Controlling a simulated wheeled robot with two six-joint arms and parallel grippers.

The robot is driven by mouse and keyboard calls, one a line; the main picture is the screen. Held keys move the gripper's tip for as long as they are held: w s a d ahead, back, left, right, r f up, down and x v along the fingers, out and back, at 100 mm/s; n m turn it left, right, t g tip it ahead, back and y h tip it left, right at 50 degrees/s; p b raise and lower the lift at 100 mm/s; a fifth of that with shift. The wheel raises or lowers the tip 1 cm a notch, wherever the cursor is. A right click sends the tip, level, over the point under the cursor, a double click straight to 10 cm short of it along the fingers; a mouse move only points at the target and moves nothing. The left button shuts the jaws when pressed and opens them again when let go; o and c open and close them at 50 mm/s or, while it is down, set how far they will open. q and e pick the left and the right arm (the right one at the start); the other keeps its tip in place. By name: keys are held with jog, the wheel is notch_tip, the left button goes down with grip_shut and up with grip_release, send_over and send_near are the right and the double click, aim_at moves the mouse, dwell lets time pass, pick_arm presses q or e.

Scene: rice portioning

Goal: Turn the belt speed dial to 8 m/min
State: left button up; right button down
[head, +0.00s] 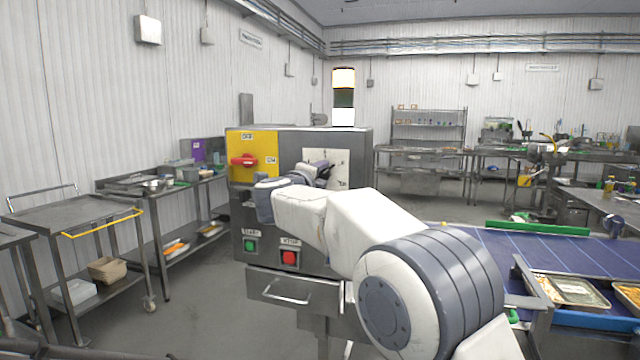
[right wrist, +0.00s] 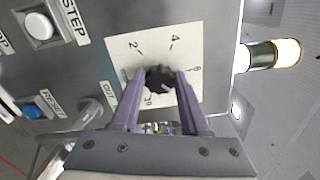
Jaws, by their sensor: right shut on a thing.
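The belt speed dial is a black ridged knob (right wrist: 160,78) on a white scale plate (right wrist: 126,48), seen in the right wrist view. In the head view my right gripper (head: 320,168) is at the plate (head: 341,158) on the control cabinet's front, and hides the knob. I cannot tell which figure the knob points at. My left gripper is not in view.
The grey cabinet (head: 325,142) carries a red switch on a yellow panel (head: 262,145), a green button (head: 250,246) and a red button (head: 289,257). A blue conveyor belt (head: 540,250) lies to the right. A cart (head: 75,218) stands at left; the floor between is clear.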

jog(key=shift+f+m+b, duration=0.1)
jog(key=shift+m+b, duration=0.4)
jog(key=shift+m, duration=0.6)
jog(key=shift+c, duration=2)
grip_release()
jog(key=b+v, duration=0.3)
jog(key=v, duration=0.7)
jog(key=shift+s, duration=0.3)
